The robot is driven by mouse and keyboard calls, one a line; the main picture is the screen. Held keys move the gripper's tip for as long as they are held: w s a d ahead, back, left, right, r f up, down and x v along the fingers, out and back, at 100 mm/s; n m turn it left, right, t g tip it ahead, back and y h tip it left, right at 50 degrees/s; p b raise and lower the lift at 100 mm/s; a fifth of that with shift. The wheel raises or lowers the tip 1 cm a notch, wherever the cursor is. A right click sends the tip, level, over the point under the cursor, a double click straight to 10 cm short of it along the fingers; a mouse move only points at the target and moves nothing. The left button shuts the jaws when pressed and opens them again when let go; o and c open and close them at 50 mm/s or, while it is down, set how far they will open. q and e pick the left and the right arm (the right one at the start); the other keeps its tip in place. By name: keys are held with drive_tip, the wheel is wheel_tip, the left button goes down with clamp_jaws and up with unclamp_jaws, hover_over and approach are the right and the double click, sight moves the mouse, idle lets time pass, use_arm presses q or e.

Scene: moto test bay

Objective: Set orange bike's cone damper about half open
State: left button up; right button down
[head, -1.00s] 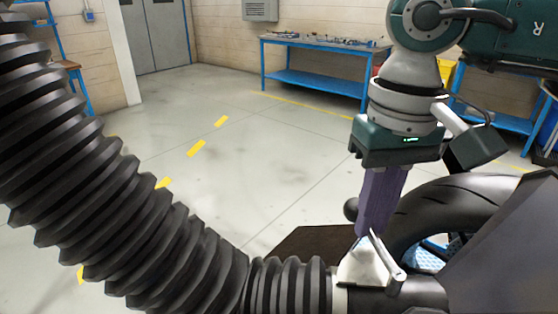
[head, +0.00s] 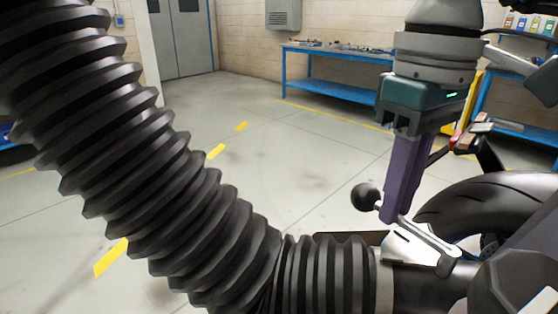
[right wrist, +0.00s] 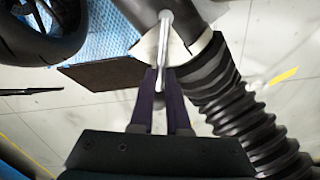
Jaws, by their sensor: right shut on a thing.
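A black ribbed hose (head: 180,190) ends in a pale collar (head: 385,287) on a dark pipe (head: 425,292). A shiny metal plate (head: 408,246) stands on the pipe, with a metal lever (head: 436,240) ending in a black ball knob (head: 365,196). My right gripper (head: 392,212) has purple fingers, shut on the lever just short of the knob. In the right wrist view the lever (right wrist: 166,45) runs down between the fingers. I cannot read the damper's opening; its flap is not visible. My left gripper is not in view.
A black tyre (head: 490,205) stands right of the gripper; no orange bodywork shows. A brown board (right wrist: 105,73) and blue mat (right wrist: 95,40) lie near the pipe. A blue workbench (head: 335,75) stands at the back.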

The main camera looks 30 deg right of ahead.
drive_tip(key=c, duration=0.9)
unclamp_jaws()
wheel_tip(320, 180, up, 10)
drive_tip(key=shift+b, duration=0.3)
drive_tip(key=shift+d+r, duration=0.1)
